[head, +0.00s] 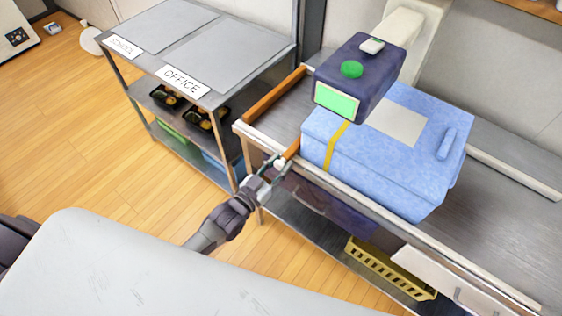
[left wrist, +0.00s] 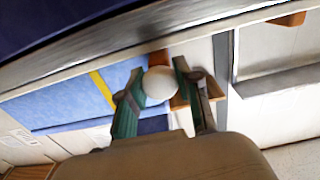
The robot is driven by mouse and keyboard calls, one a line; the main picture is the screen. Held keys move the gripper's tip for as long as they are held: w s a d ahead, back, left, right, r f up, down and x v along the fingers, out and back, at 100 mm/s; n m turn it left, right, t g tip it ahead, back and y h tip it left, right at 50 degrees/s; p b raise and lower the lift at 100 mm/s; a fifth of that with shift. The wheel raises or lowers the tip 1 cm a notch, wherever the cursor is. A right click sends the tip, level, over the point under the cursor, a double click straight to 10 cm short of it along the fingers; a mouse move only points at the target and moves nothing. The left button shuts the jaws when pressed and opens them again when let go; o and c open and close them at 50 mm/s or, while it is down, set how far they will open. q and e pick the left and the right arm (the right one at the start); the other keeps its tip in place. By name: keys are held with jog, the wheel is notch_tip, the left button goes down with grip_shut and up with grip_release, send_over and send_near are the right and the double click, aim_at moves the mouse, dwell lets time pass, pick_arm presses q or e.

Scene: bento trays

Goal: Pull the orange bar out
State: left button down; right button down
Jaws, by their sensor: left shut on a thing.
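In the head view, a short piece of an orange bar (head: 292,149) shows at the front rail of the metal counter, beside the blue box (head: 385,150). My left gripper (head: 273,167) is at its near end, outside the rail. In the left wrist view, the fingers are closed around a white round knob (left wrist: 159,84), with part of the orange bar (left wrist: 181,103) just behind it. The rest of this bar is hidden by the fingers and the box. A second orange bar (head: 275,95) lies across the counter's left end. My right gripper is not in view.
A navy device (head: 358,80) with a green button and screen hangs over the blue box. A grey shelf (head: 220,55) with "SCHOOL" and "OFFICE" labels and bento trays (head: 205,118) stands left. A yellow basket (head: 390,270) sits below the counter. Floor left is clear.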

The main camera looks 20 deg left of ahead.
pick_arm(q)
jog(key=p+v, duration=0.1)
jog(key=v, duration=0.6)
jog(key=shift+s+p, duration=0.2)
jog(key=shift+p, duration=0.15)
jog(key=c, duration=1.1)
grip_release()
jog(key=shift+a+f, duration=0.1)
jog(key=o, duration=0.3)
jog(key=shift+s, duration=0.15)
jog(key=shift+o, duration=0.2)
